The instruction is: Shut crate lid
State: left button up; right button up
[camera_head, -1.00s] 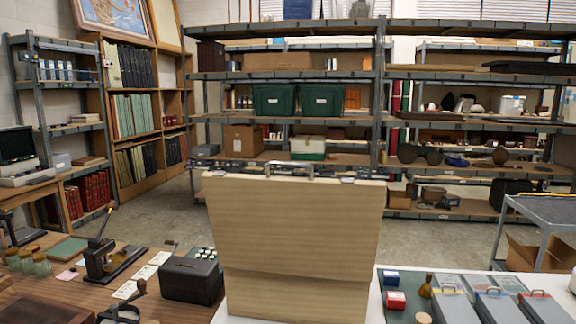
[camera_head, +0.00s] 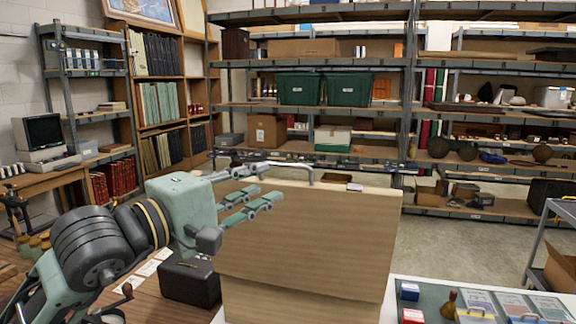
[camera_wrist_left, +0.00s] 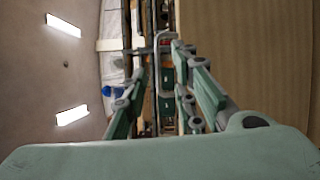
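A large pale wooden crate (camera_head: 290,300) stands at the front of the table, its lid (camera_head: 310,235) raised upright as a broad panel. A metal handle (camera_head: 290,166) is at the lid's top edge. My left gripper (camera_head: 268,185) is at the lid's upper left, fingers pointing towards the handle. In the left wrist view the fingers (camera_wrist_left: 158,80) are spread apart, with the handle (camera_wrist_left: 162,42) near the tips and the lid's wooden face (camera_wrist_left: 245,60) along the right. I cannot tell whether they touch the handle. The crate's inside is hidden. My right gripper is not in view.
A black box (camera_head: 189,282) sits left of the crate on the wooden desk. Right of the crate, small boxes (camera_head: 410,291) and grey cases (camera_head: 515,306) lie on the table. Shelves (camera_head: 330,105) stand behind across an open floor. A grey cart (camera_head: 560,215) is at the right.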

aim_at(282, 166)
pick_arm(q)
jog(key=shift+t+y, duration=0.3)
jog(key=shift+y, duration=0.1)
jog(key=p+x, duration=0.1)
jog(key=x, duration=0.1)
jog(key=p+x, duration=0.1)
jog(key=x, duration=0.1)
jog(key=a+p+x, duration=0.1)
jog(key=p+x, duration=0.1)
jog(key=x, duration=0.1)
jog(key=shift+w+r, duration=0.35)
jog(key=shift+w+d+f, duration=0.1)
jog(key=shift+w+d, duration=0.05)
jog(key=shift+w, duration=0.1)
jog(key=shift+c, duration=0.5)
grip_shut()
